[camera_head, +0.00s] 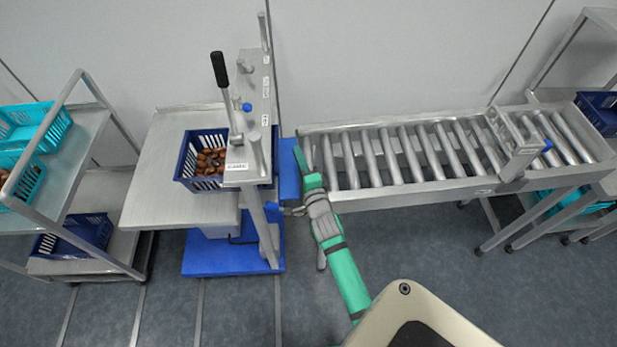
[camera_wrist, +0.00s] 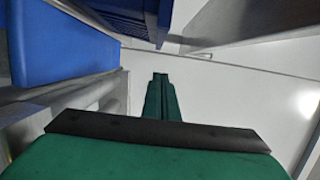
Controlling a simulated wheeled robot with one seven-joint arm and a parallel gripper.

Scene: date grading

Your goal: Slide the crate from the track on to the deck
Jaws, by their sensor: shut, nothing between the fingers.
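The dark blue crate (camera_head: 186,172) holds brown dates. It sits on the right part of the steel deck (camera_head: 150,195), with its right end under the steel lever frame (camera_head: 245,165), which hides part of it. The roller track (camera_head: 400,190) lies to the right of the frame and its near part carries no crate. My green gripper (camera_head: 298,151) is shut and empty at the track's left end, just right of the frame and a blue block. In the wrist view its fingers (camera_wrist: 160,82) are together, with a dark blue surface, seemingly the crate (camera_wrist: 115,12), above left.
The frame has a black-handled lever (camera_head: 219,70) and a blue base (camera_head: 230,257). A cart at left holds turquoise crates (camera_head: 40,120) and a blue crate (camera_head: 70,240). A gate post (camera_head: 525,160) crosses the track at right. Rollers between are clear.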

